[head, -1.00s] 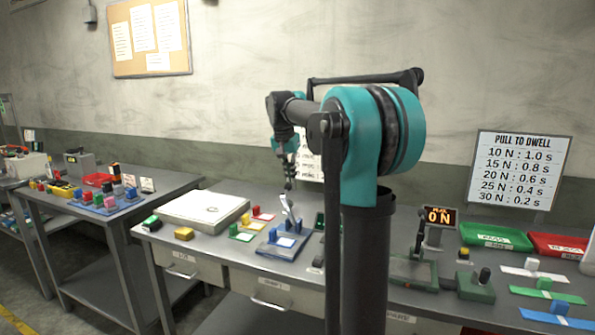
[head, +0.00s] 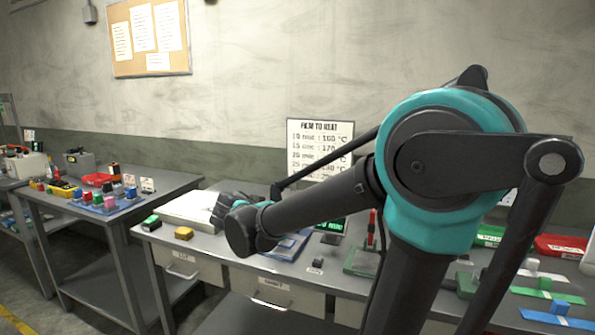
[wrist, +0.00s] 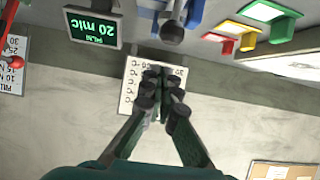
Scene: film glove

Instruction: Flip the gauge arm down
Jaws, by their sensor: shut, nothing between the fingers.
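The gauge's blue base (head: 291,246) stands on the middle bench in the head view, mostly hidden behind my arm. Its arm cannot be made out there. In the wrist view, a dark round knob (wrist: 172,30) on a grey stem shows at the top edge, beside the green-lit "20 mic" display (wrist: 92,27). It looks like the gauge arm's end, but its angle is hard to tell. My gripper (wrist: 164,76) is shut and empty, and appears apart from the knob. The wall chart shows behind its fingertips.
The display (head: 331,226) and a green-based device with a red lever (head: 371,232) stand to the right of the gauge. A pale flat box (head: 185,209) and a yellow block (head: 184,233) lie to the left. Coloured holders (wrist: 262,11) show at the wrist view's upper right.

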